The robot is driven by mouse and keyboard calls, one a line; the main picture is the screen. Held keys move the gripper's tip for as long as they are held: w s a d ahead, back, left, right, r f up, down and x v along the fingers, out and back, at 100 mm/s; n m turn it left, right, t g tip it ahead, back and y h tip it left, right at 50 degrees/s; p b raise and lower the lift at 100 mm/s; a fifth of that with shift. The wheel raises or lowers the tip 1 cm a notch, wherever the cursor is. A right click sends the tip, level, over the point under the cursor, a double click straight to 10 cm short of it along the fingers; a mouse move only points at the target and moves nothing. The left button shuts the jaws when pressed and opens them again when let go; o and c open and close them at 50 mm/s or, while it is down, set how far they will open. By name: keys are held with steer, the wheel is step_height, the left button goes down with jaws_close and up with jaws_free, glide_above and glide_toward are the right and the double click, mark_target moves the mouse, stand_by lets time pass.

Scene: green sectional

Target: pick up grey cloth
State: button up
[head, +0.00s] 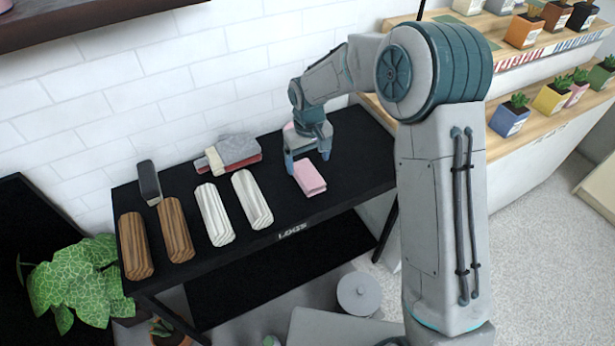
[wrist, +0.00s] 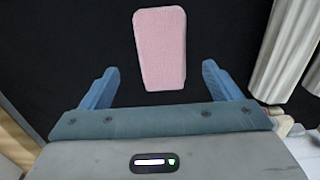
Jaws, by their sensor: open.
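A grey folded cloth (head: 238,146) lies at the back of the black table, against the white wall. It rests over a dark red piece, beside a cream one. My gripper (head: 307,160) is open and empty to the right of the grey cloth, pointing down. It is over a pink folded block, perhaps a cloth (head: 309,178). In the wrist view the pink piece (wrist: 160,48) lies ahead between the spread blue fingers (wrist: 160,72), not gripped. The grey cloth cannot be made out in the wrist view.
White fluted logs (head: 214,214) and brown logs (head: 175,230) lie along the front left of the black table (head: 290,215). A dark block (head: 149,182) stands at the back left. A leafy plant (head: 80,282) is at lower left; potted plants on wooden shelves (head: 540,60) are right.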

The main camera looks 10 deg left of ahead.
mark_target(307, 173)
steer(key=f, duration=0.5)
steer(key=shift+a, duration=0.2)
steer(key=c, duration=1.2)
steer(key=shift+o, duration=0.2)
steer(key=shift+r, duration=0.2)
steer(key=shift+r, duration=0.3)
steer(key=r, duration=0.2)
steer(key=d+r, duration=0.1)
steer(key=r, duration=0.1)
steer(key=s+d+r, duration=0.1)
steer(key=d+r, duration=0.5)
steer(key=d, duration=0.4)
steer(key=shift+s+d, duration=0.2)
steer(key=shift+d, duration=0.15)
